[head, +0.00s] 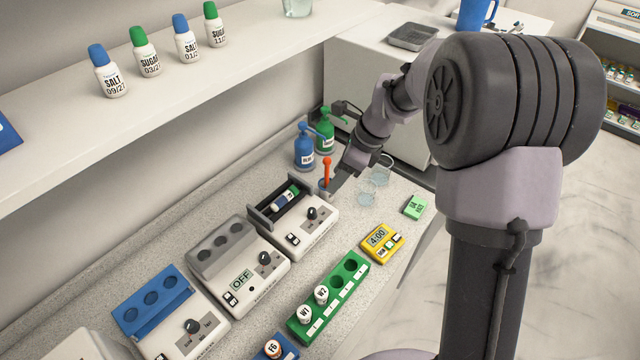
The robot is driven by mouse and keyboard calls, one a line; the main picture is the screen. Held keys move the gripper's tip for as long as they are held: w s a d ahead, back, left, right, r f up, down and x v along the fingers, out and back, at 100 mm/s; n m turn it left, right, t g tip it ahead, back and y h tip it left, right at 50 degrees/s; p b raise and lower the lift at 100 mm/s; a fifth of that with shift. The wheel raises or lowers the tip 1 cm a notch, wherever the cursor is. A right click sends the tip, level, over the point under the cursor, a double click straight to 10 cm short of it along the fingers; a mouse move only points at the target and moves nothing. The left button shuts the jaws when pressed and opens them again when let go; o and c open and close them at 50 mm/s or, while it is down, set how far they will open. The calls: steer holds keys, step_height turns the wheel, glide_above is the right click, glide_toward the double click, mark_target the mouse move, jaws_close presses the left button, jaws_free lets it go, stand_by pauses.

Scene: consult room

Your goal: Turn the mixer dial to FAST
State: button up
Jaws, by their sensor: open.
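The likely mixer (325,229) is a white device on the counter with a dark cradle. A small bottle with a green cap and a blue-and-white body (285,199) lies in the cradle. Its black dial (312,213) is on the top face, with a small switch panel to its left. The dial's setting marks are too small to read. My gripper (332,186) is open, above and just behind the dial at the device's far right end, apart from the dial. The fingertips are small and partly hard to make out.
An orange-red stick-like thing (326,171) stands close by the gripper. Blue (304,148) and green (325,130) pump bottles stand behind. Glass beakers (381,170) are to the right. Nearer are a device reading OFF (262,290), a green rack (338,308) and a yellow timer (382,243).

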mark_target(313, 210)
steer(key=b+x, duration=0.3)
steer(key=x, duration=1.3)
steer(key=shift+s+f, duration=0.1)
steer(key=shift+s, duration=0.05)
jaws_close()
